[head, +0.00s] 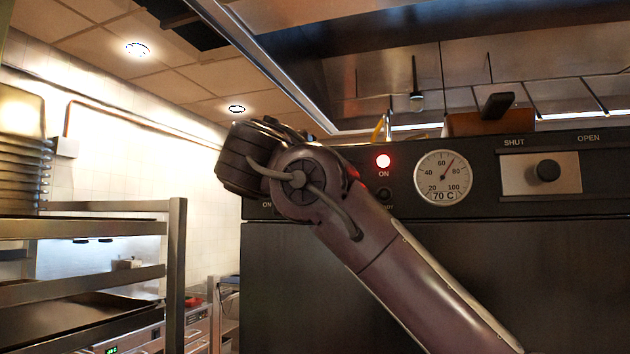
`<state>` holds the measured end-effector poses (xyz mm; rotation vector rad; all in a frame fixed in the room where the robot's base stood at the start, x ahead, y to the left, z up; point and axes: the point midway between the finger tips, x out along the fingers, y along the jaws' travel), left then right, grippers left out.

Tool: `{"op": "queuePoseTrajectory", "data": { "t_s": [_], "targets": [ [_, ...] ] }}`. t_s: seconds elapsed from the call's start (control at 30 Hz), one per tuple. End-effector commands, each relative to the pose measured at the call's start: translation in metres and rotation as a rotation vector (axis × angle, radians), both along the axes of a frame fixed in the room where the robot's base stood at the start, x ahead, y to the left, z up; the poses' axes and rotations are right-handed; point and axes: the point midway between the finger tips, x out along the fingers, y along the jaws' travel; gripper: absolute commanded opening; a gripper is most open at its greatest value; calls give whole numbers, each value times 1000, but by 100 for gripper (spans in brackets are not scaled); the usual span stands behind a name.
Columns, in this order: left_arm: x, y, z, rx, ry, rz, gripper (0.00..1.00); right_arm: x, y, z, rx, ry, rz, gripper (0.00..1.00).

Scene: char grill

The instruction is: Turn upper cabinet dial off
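The upper cabinet (330,285) is a dark unit with a black control panel across its top. An "ON" label shows at the panel's left end, just below my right arm's wrist; no dial can be made out there, and the wrist covers that part of the panel. My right arm comes in from the lower right and crosses in front of the panel. Its dark end (248,160) is at the panel's left end. The fingertips cannot be made out, nor whether they touch anything. My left gripper is not in view.
A red lamp (384,161) above another "ON" label is lit. A round gauge (442,178) reads about 70 C. A black knob (547,172) sits on a plate under "SHUT" and "OPEN". A metal rack (176,265) stands at left; a hood hangs overhead.

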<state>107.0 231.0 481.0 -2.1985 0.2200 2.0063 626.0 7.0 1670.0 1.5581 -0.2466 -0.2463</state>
Motion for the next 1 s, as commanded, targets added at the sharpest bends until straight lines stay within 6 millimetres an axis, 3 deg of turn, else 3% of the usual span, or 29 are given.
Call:
{"op": "queuePoseTrajectory", "data": {
  "t_s": [0.5, 0.53, 0.67, 1.0],
  "targets": [
    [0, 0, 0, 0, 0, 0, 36, 0, 1, 0, -19, 4, 2, 14],
    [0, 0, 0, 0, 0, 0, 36, 0, 1, 0, -18, 4, 2, 41],
    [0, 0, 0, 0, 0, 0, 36, 0, 1, 0, -17, 5, 2, 58],
    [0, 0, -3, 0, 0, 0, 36, -3, 2, -1, -16, 4, 1, 59]
  ]
}}
